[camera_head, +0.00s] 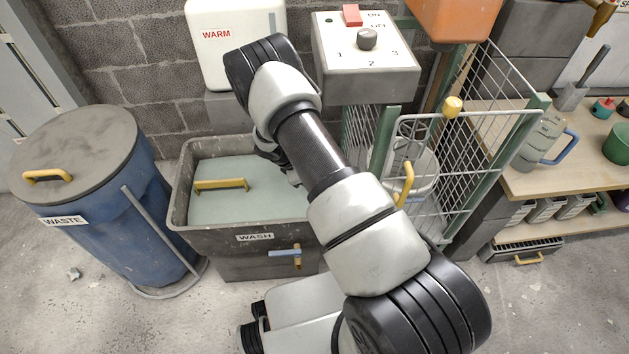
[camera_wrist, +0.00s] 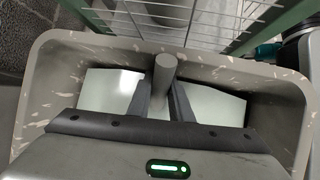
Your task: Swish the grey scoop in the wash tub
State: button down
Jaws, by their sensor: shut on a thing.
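The wash tub (camera_head: 215,240) is a dark grey bin labelled WASH. A flat pale surface (camera_head: 235,200) with a yellow bar handle shows within its rim; I cannot tell whether it is a lid. In the wrist view, the tub's chipped rim (camera_wrist: 45,95) surrounds my gripper (camera_wrist: 164,95). My gripper is shut on the upright, round grey handle of the grey scoop (camera_wrist: 165,72). The scoop's lower part is hidden behind the fingers and gripper body. In the head view, my arm hides the scoop and most of the gripper, over the tub's right side.
A blue waste bin (camera_head: 110,205) stands left of the tub. A wire cage (camera_head: 475,150) is close on the right, with a workbench (camera_head: 560,175) beyond. A control box (camera_head: 365,70) and a white WARM unit (camera_head: 220,60) are behind and above. Open floor lies in front.

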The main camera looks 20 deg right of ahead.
notch_tip(320, 180, up, 16)
jog(key=p, duration=0.9)
jog(key=shift+d, duration=0.2)
jog(key=shift+r, duration=0.1)
dwell(0.4)
